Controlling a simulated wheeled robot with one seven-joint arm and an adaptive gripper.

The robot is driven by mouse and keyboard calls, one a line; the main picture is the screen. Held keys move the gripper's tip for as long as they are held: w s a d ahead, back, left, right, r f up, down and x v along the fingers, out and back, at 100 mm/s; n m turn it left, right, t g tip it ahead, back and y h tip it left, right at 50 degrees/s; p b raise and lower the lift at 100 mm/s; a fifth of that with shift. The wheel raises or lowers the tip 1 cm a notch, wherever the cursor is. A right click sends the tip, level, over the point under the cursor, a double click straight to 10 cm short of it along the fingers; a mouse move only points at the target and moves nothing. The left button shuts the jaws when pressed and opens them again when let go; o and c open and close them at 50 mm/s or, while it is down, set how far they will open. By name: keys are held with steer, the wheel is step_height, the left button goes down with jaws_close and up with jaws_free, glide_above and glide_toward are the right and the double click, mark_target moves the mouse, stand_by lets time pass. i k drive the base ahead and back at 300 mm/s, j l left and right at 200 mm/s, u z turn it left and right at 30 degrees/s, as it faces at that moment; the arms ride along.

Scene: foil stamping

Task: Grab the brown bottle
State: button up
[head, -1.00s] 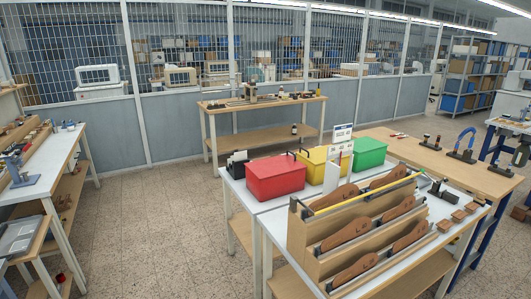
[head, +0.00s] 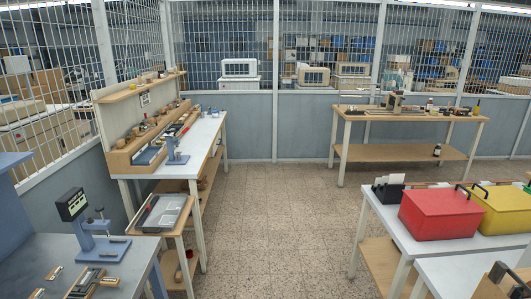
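A small dark brown bottle (head: 437,150) with a pale label stands upright on the lower shelf (head: 395,152) of the wooden bench at the back right. Another small dark bottle (head: 429,104) stands on that bench's top among small items; its exact colour is hard to tell at this size.
A red box (head: 440,213) and a yellow box (head: 505,210) stand on a white table at the right. A long white workbench (head: 205,135) runs along the left, with a blue-grey table (head: 40,260) nearer. The speckled floor (head: 275,220) between is clear.

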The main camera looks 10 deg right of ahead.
mark_target(430, 104)
steer(key=i+z, duration=0.15)
steer(key=i, duration=0.75)
steer(key=i+j+z, duration=0.1)
steer(key=i, duration=2.9)
steer(key=i+l+z, duration=0.1)
steer(key=i+z, duration=0.2)
steer(key=i, duration=0.25)
steer(key=i+z, duration=0.35)
steer(key=i, duration=0.2)
steer(key=i+j+z, duration=0.15)
steer(key=i+z, duration=0.15)
steer(key=i, duration=0.2)
steer(key=i+j+z, duration=0.3)
steer(key=i, duration=0.25)
steer(key=i+l+z, duration=0.25)
steer(key=i+z, duration=0.15)
steer(key=i, duration=0.8)
steer(key=i+j+z, duration=0.15)
steer(key=i+z, duration=0.25)
steer(key=i, duration=0.75)
steer(key=i+z, duration=0.3)
steer(key=i, duration=1.55)
